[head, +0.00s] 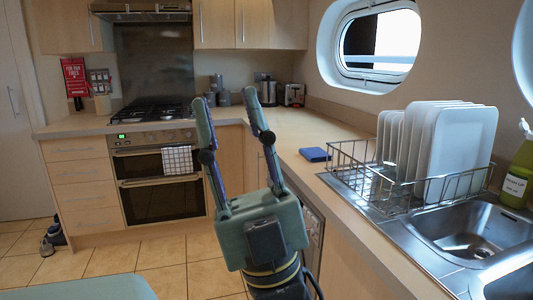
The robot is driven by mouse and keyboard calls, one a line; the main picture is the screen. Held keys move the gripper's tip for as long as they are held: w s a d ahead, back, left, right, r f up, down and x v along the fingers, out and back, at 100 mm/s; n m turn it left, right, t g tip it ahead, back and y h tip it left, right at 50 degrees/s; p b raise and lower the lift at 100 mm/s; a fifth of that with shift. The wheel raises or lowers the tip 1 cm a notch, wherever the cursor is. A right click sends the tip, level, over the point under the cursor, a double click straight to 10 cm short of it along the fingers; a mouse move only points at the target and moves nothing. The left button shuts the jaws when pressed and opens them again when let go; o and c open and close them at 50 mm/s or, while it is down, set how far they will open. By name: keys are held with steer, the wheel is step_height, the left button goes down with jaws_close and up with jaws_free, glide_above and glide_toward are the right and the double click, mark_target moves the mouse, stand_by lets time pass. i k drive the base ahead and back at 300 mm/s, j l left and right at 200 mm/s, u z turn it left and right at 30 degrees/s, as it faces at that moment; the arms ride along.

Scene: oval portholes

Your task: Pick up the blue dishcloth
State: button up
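The blue dishcloth (314,154) lies folded on the wooden counter, to the left of the dish rack. My gripper (228,102) is in the middle of the head view, pointing up and away. Its two fingers are spread wide apart with nothing between them, so it is open and empty. The dishcloth is to the right of my gripper in the picture and apart from it. The dishcloth is fully in view.
A wire dish rack (372,190) with several white plates (458,140) stands right of the dishcloth, beside a steel sink (470,225). A green bottle (519,175) stands at the far right. The counter (305,127) behind the dishcloth is clear. An oven (160,185) is at the back left.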

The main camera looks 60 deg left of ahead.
mark_target(314, 154)
steer(key=u, duration=1.25)
steer(key=i+j, duration=0.1)
steer(key=i+j+z, duration=0.2)
steer(key=i+j, duration=0.15)
steer(key=i, duration=0.2)
steer(key=i+j+z, duration=0.2)
steer(key=i+j, duration=0.2)
steer(key=i+j+z, duration=0.15)
steer(key=i+j, duration=0.15)
steer(key=i, duration=0.15)
steer(key=i+j+z, duration=0.2)
steer(key=i+j, duration=0.15)
steer(key=i, duration=0.1)
